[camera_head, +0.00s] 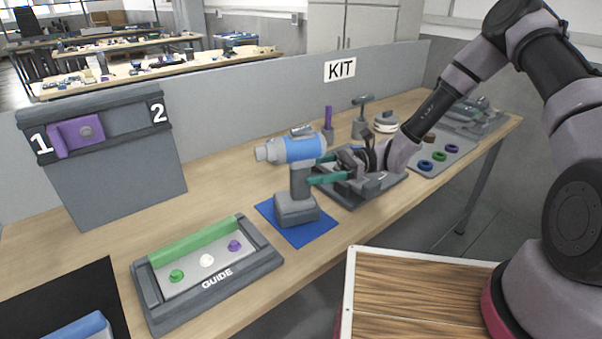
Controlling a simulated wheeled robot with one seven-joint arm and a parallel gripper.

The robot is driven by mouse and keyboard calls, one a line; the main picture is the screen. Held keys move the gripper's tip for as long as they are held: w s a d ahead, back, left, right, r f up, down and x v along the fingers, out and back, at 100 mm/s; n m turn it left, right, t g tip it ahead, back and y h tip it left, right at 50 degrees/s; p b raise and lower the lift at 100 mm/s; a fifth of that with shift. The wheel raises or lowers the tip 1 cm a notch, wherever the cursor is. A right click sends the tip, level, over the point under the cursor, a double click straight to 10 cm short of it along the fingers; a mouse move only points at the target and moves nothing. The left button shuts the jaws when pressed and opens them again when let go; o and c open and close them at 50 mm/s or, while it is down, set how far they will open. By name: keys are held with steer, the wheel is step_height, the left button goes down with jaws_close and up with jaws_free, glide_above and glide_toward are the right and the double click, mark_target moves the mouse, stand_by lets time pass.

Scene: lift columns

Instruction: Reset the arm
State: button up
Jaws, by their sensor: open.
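My arm reaches in from the right over the workbench. My gripper (322,172) has green fingers pointing left, beside the handle of a blue and grey power drill (297,150). The fingers are apart, on either side of the handle or very near it; I cannot tell whether they touch it. The drill stands upright on its grey base on a blue mat (312,233), with its nose pointing left.
A grey tray (352,196) lies under my gripper. A guide box (205,268) is at the front left, a panel marked 1 and 2 (115,150) behind it. Upright tools (362,117) and a ring board (447,155) stand right. A wooden-topped surface (420,292) is in front.

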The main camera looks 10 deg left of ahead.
steer(key=w+d+r+n+t+h, duration=0.3)
steer(key=d+r+n+h, duration=0.35)
steer(key=d, duration=0.85)
steer(key=s+d+r+n+t+h, duration=0.1)
steer(key=s+d+r+t+h, duration=0.2)
steer(key=d+r, duration=0.6)
steer(key=s+d+r+n+t+h, duration=0.1)
steer(key=s+d+r+t+h, duration=0.3)
steer(key=r, duration=1.3)
steer(key=s+d+t, duration=0.3)
steer(key=d+t, duration=0.2)
steer(key=d, duration=0.1)
steer(key=shift+s+d+t, duration=0.25)
steer(key=shift+s+t, duration=0.05)
steer(key=shift+s, duration=0.05)
